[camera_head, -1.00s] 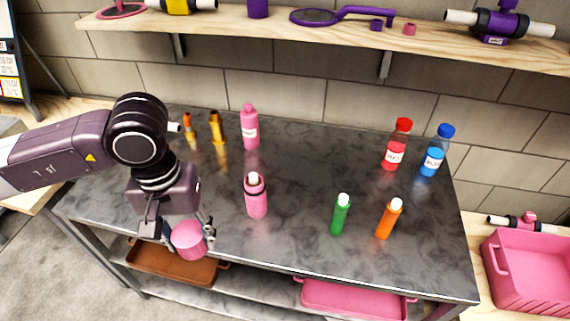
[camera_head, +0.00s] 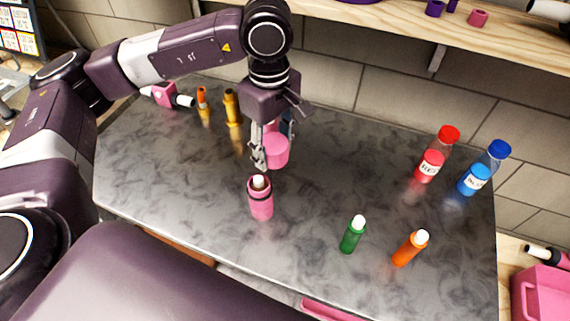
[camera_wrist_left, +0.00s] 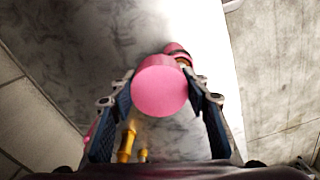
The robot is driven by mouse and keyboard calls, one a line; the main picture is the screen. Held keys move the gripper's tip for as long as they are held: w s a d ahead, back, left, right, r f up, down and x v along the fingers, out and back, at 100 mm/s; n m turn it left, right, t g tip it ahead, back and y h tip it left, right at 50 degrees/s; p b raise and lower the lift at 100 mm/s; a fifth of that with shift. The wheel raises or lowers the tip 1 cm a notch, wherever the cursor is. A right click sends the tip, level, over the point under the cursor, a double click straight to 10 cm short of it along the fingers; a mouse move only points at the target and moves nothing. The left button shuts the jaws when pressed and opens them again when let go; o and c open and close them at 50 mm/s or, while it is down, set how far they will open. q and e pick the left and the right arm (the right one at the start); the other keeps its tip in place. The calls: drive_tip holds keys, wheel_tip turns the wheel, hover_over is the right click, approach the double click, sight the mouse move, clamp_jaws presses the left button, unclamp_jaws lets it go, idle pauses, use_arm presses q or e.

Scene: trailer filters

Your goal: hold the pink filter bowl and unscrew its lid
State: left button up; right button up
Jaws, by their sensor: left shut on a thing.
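A pink filter body (camera_head: 261,204) with a black ring and a pale-topped core showing at its open top stands upright on the dark table. My left gripper (camera_head: 273,152) is shut on a pink cylinder (camera_head: 277,150), held just behind and above the standing body, apart from it in the head view. I cannot tell whether this cylinder is the bowl or its lid. In the left wrist view the cylinder's round end (camera_wrist_left: 159,88) lies between both fingers, and the standing body (camera_wrist_left: 177,49) shows partly hidden beyond it. My right gripper is out of view.
A green cartridge (camera_head: 352,236) and an orange one (camera_head: 410,248) stand to the right. A red-capped bottle (camera_head: 436,155) and a blue-capped bottle (camera_head: 484,170) stand farther back. Gold pieces (camera_head: 233,108) stand back left. The front left of the table is clear.

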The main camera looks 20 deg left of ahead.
use_arm(q)
drive_tip(key=n, duration=0.1)
drive_tip(key=w+n, duration=0.1)
drive_tip(key=n, duration=0.1)
drive_tip(key=shift+w+a, duration=0.2)
drive_tip(key=shift+w, duration=0.05)
drive_tip(key=w+a+f+n+b, duration=0.1)
drive_tip(key=w+a+n, duration=0.3)
drive_tip(key=n, duration=1.2)
drive_tip(key=w+a+n+b, duration=0.1)
drive_tip(key=w+a+n, duration=0.25)
drive_tip(key=n, duration=1.35)
wheel_tip(320, 180, down, 19)
drive_tip(key=p, duration=0.3)
drive_tip(key=shift+s+r+p, duration=0.1)
drive_tip(key=shift+r+p, duration=0.1)
drive_tip(key=shift+p, duration=0.15)
drive_tip(key=shift+f, duration=0.55)
